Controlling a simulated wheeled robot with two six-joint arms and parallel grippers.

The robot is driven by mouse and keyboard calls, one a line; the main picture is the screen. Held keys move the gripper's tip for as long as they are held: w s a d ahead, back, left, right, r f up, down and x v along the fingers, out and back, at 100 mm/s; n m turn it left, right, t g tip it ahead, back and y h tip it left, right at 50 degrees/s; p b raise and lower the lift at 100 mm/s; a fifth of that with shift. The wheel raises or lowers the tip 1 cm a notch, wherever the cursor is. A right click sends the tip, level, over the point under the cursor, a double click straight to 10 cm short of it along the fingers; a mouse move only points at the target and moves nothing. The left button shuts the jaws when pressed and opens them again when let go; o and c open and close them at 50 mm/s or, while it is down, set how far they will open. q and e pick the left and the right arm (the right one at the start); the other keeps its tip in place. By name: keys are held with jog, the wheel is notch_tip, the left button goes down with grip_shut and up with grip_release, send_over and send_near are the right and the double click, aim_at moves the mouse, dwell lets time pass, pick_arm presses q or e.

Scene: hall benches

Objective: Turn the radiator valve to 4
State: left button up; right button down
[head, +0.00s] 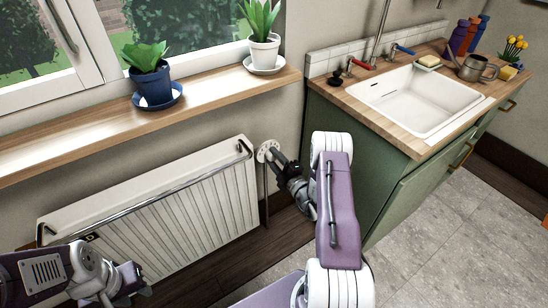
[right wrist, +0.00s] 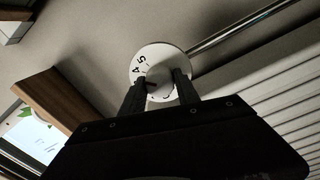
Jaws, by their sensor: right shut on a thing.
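The radiator valve shows as a white round dial (head: 266,148) at the upper right corner of the white radiator (head: 196,215). In the right wrist view the dial (right wrist: 160,52) fills the upper middle, with the numerals 4 and 5 readable on its left side. Other marks are hidden or too small to read. My right gripper (head: 274,156) is at the dial, and its two dark fingers (right wrist: 161,80) are shut on the valve's knob. The knob is mostly hidden between them, so its setting is unclear. My left gripper (head: 138,281) is at the lower left, in front of the radiator, away from the valve; its jaws are unclear.
A wooden sill (head: 212,94) above the radiator holds a blue-potted plant (head: 153,84) and a white-potted plant (head: 264,50). A green sink cabinet (head: 335,165) stands close right of the valve. The tiled floor (head: 450,225) at lower right is clear.

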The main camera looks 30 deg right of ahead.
dwell(0.4)
jog(key=c, duration=0.9)
grip_release()
jog(key=shift+s, duration=0.35)
jog(key=s, duration=0.2)
jog(key=s+p, duration=0.1)
jog(key=s, duration=0.2)
jog(key=s+p, duration=0.1)
jog(key=s, duration=0.2)
jog(key=shift+s+d+f, duration=0.15)
jog(key=shift+s+d, duration=0.05)
jog(key=shift+d, duration=0.05)
jog(key=shift+a, duration=0.1)
